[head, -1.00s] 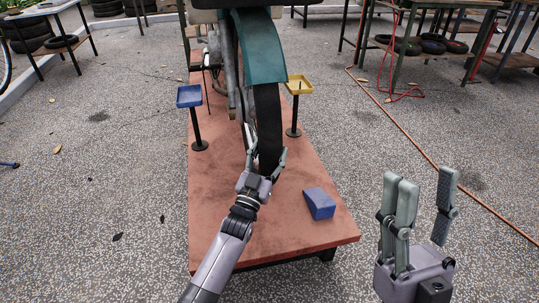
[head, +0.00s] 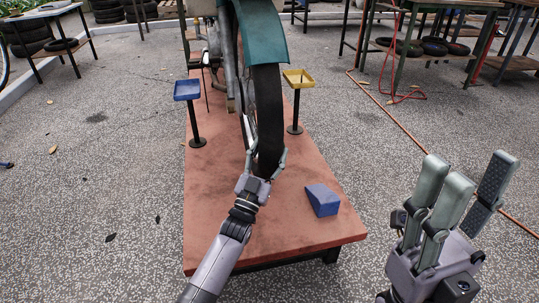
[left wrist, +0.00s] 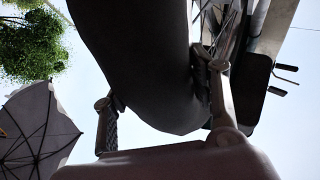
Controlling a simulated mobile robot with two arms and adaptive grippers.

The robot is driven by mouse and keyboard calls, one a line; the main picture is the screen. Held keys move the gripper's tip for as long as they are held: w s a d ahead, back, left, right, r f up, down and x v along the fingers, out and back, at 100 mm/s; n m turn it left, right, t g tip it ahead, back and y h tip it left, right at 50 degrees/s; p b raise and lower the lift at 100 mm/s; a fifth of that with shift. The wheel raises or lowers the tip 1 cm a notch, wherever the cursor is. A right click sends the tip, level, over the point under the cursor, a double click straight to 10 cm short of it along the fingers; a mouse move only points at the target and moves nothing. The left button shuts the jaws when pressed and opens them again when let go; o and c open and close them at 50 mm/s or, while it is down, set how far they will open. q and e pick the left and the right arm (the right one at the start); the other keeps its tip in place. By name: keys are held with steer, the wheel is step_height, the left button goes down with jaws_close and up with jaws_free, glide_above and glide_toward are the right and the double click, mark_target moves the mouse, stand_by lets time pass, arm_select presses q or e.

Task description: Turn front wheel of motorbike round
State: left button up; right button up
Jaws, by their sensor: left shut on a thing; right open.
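The motorbike's front wheel (head: 267,115) has a dark tyre under a teal mudguard (head: 262,35) and stands over a red platform (head: 305,240). My left gripper (head: 265,162) is shut on the lower front of the tyre, with a finger on each side. In the left wrist view the dark tyre (left wrist: 145,60) fills the middle between the fingers of that gripper (left wrist: 160,110). My right gripper (head: 468,178) is open and empty, raised at the right, away from the wheel.
A blue wedge (head: 322,200) lies on the platform to the right of the wheel. A blue tray on a post (head: 187,90) stands left of the wheel and a yellow tray on a post (head: 299,78) right. An orange hose (head: 395,115) crosses the ground.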

arm_select(q)
steer(key=shift+f, duration=0.1)
stand_by(0.6)
steer(key=o, duration=1.7)
steer(key=v, duration=1.2)
